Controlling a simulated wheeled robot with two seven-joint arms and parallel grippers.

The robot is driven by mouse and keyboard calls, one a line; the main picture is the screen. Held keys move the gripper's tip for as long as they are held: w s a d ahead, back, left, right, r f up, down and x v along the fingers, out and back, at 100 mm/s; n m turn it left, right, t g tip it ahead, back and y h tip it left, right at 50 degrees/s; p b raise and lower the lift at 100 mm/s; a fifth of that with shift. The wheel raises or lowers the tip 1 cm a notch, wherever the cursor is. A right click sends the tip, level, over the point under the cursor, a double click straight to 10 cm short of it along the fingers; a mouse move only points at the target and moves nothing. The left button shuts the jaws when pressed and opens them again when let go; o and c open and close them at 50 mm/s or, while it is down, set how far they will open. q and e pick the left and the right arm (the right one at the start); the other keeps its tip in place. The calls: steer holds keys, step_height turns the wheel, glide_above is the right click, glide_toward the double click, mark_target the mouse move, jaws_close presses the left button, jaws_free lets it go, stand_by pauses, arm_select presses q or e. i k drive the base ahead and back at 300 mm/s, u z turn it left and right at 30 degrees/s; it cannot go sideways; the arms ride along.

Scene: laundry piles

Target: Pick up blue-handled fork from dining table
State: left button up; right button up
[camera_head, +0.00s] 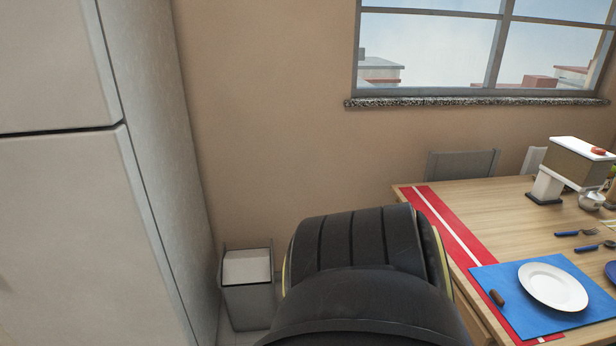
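A blue-handled fork (575,233) lies on the wooden dining table (480,197) at the right, behind the blue placemat. A second blue-handled utensil (590,248) lies just in front of it; its head is too small to tell fork from spoon for certain. A large black part of my own arm (365,250) fills the bottom middle of the view. It stands left of the table and hides part of its left edge. Neither of my grippers shows in the view.
A white plate (553,287) and a small brown object (497,297) lie on the blue placemat (487,275). A box on a stand (580,157) is at the table's back right. Chairs (462,164) stand behind. A bin (247,288) and tall cabinet (60,220) are at left.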

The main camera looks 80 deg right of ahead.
mark_target(572, 232)
steer(key=z, duration=2.2)
steer(key=i, duration=1.75)
steer(key=z, duration=2.3)
